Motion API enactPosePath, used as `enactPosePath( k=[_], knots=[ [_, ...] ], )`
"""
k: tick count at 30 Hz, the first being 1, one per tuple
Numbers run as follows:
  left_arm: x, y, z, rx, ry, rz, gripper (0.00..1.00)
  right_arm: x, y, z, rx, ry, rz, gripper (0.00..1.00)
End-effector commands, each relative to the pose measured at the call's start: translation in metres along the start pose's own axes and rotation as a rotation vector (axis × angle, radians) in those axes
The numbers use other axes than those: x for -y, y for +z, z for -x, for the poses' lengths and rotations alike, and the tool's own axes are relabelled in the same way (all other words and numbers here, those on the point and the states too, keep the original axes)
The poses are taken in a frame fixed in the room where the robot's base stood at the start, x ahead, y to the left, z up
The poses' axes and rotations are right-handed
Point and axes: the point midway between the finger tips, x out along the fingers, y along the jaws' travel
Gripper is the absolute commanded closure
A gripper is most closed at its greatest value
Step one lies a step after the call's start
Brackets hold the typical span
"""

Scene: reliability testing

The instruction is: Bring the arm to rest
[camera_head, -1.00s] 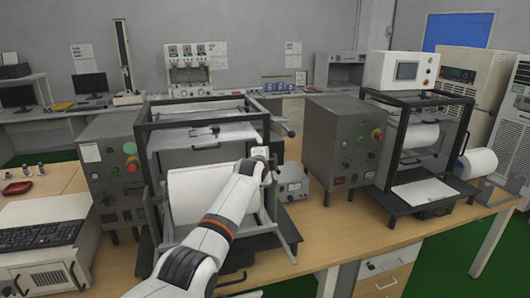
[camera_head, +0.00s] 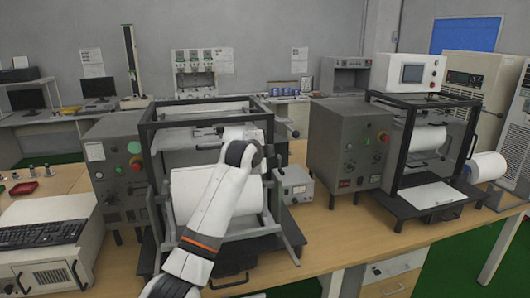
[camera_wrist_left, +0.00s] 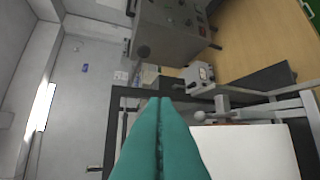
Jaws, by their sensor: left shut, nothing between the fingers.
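My left arm (camera_head: 222,208) comes up from the bottom of the head view, in front of the left black-framed machine (camera_head: 150,140) with its white roll (camera_head: 188,195). Its wrist is bent near the top of the roll, and the fingers cannot be made out there. In the left wrist view my left gripper (camera_wrist_left: 159,100) shows as two teal fingers pressed together with nothing between them. The machine's dark frame and white roll (camera_wrist_left: 245,150) lie beyond and beside the fingers; I cannot tell the gap. My right gripper is in neither view.
A grey control box (camera_head: 345,143) and a second roll machine (camera_head: 430,140) stand to the right. A small meter box (camera_head: 296,184) sits between the machines. A keyboard (camera_head: 40,235) rests on a light box at left. Some bare wooden tabletop (camera_head: 340,235) shows in front.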

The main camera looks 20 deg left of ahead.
Motion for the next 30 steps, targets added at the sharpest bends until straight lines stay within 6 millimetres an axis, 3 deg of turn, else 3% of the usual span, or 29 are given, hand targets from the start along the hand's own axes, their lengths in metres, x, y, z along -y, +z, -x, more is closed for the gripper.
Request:
enactPosePath(
  k=[10, 14, 17, 19, 23, 26, 30],
  knots=[
    [0.001, 0.000, 0.000, 0.000, -0.001, 0.001, 1.00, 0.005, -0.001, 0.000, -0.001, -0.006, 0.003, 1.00],
    [0.030, -0.002, 0.001, -0.004, -0.037, 0.036, 1.00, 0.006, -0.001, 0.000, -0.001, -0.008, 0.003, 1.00],
    [0.085, -0.006, 0.007, -0.016, -0.106, 0.108, 1.00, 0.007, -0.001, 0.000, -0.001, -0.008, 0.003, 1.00],
    [0.135, -0.010, 0.018, -0.035, -0.169, 0.182, 1.00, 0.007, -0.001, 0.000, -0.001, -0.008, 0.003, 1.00],
    [0.228, -0.019, 0.055, -0.088, -0.292, 0.338, 1.00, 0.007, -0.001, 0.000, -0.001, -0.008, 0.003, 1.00],
    [0.294, -0.026, 0.094, -0.148, -0.384, 0.462, 1.00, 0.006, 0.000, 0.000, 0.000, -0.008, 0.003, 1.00],
    [0.374, -0.037, 0.165, -0.258, -0.504, 0.641, 1.00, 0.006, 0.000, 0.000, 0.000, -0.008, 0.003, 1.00]
  ],
)
